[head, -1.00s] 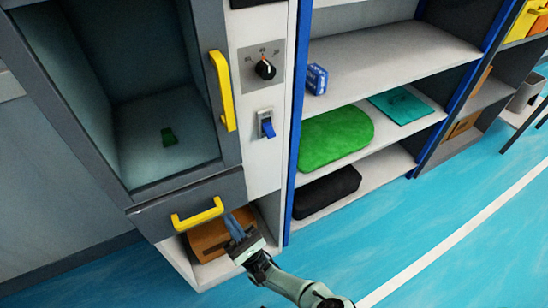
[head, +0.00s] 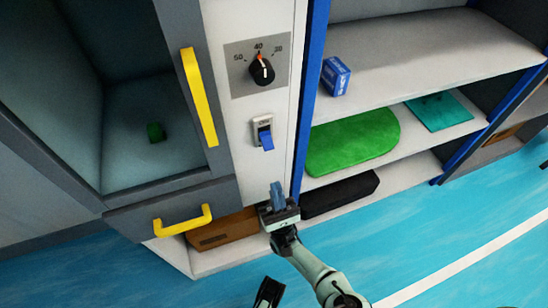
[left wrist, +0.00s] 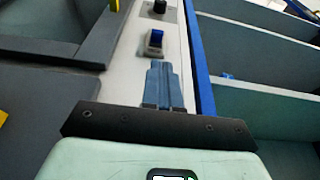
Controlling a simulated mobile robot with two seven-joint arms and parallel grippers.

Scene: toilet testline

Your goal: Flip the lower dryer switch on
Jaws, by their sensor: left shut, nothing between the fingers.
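The dryer switch (head: 264,134) is a blue rocker in a pale plate on the white panel, below a black dial. Its blue lever sticks out at the lower part of the plate. It also shows in the left wrist view (left wrist: 154,42), just beyond the fingertips. My left gripper (head: 276,188) is shut and empty, its blue fingers side by side. In the head view it is below the switch and slightly right, with a gap between them. In the left wrist view the fingers (left wrist: 163,66) point toward the switch.
The black dial (head: 261,70) sits above the switch. Yellow handles mark the door (head: 198,97) and the drawer (head: 183,221) on the left. A brown box (head: 222,232) stands low behind my gripper. Shelves with a green mat (head: 352,141) are right of the blue upright.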

